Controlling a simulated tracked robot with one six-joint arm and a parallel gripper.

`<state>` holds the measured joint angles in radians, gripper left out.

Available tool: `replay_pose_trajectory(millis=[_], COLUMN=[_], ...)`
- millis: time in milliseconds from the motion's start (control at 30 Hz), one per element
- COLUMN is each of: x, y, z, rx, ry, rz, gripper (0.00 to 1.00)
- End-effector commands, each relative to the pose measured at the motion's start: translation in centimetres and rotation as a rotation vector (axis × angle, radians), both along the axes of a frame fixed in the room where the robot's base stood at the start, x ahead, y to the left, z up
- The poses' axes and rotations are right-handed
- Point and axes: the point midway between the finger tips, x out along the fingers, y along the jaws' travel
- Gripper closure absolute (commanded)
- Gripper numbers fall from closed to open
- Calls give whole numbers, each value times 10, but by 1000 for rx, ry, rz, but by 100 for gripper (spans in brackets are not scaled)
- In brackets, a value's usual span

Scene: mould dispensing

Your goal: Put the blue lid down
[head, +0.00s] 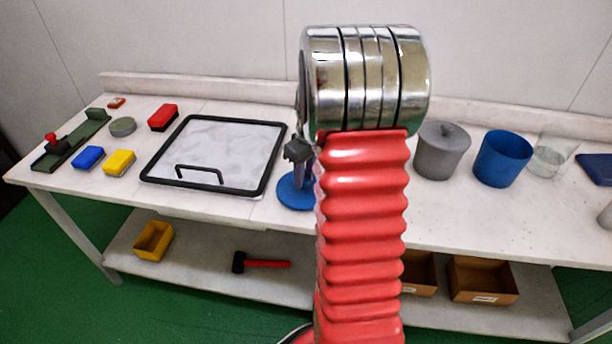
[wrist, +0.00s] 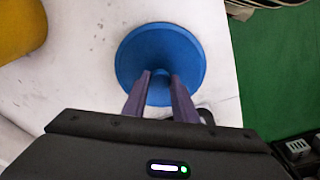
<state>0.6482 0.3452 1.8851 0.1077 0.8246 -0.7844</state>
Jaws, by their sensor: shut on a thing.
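The blue lid (head: 290,194) is a round disc low over the bench top, just right of the black-framed panel in the head view. In the wrist view the blue lid (wrist: 160,42) lies flat below the fingers. My gripper (wrist: 160,77) is shut on it from above, near the disc's middle. In the head view my gripper (head: 298,168) is partly hidden by my red arm. The grip point is hidden by the fingers. I cannot tell whether the lid touches the bench. An open blue pot (head: 502,158) stands to the right.
The black-framed panel (head: 268,172) with a handle lies close on the left. A grey lidded pot (head: 441,152) and a glass beaker (head: 551,157) stand right of my arm. The bench (head: 460,212) is clear in front of the pots. A yellow thing (wrist: 20,28) shows in the wrist view.

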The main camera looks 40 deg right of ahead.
Motion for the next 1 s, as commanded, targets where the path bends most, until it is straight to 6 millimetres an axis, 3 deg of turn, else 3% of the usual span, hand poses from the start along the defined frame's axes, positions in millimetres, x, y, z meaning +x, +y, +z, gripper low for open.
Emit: replay_pose_trajectory(millis=[400,433,500,700,1000], x=[1,1,1,1,1], y=[0,0,0,1,1], z=[-6,-6,-6,-6,-4], rx=[-1,-1,-1,-1,-1], ry=[-1,-1,-1,-1,-1], rz=[1,1,2,2,2], gripper=[100,74,69,56,56])
